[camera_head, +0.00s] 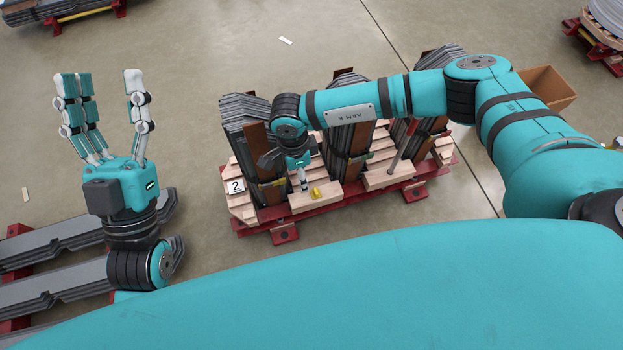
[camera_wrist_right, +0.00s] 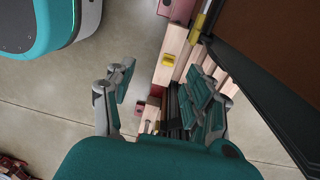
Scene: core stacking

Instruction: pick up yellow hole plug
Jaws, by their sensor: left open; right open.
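The yellow hole plug (camera_head: 316,193) is small and sits on a pale wooden block (camera_head: 328,201) at the front of the red rack. In the right wrist view the plug (camera_wrist_right: 168,57) lies on the wood, in the gap beyond my fingers. My right gripper (camera_head: 303,182) points down just left of the plug, partly hidden by its own wrist. In its wrist view the right gripper (camera_wrist_right: 164,80) is open, with nothing between the fingers. My left gripper (camera_head: 106,88) is raised at the left, fingers up, open and empty, far from the plug.
The red rack (camera_head: 345,206) holds upright stacks of dark sheets (camera_head: 248,125) close behind and beside my right gripper. A red-handled tool (camera_head: 404,145) stands on the rack to the right. A brown bin (camera_head: 547,88) is at the right. Floor in front is clear.

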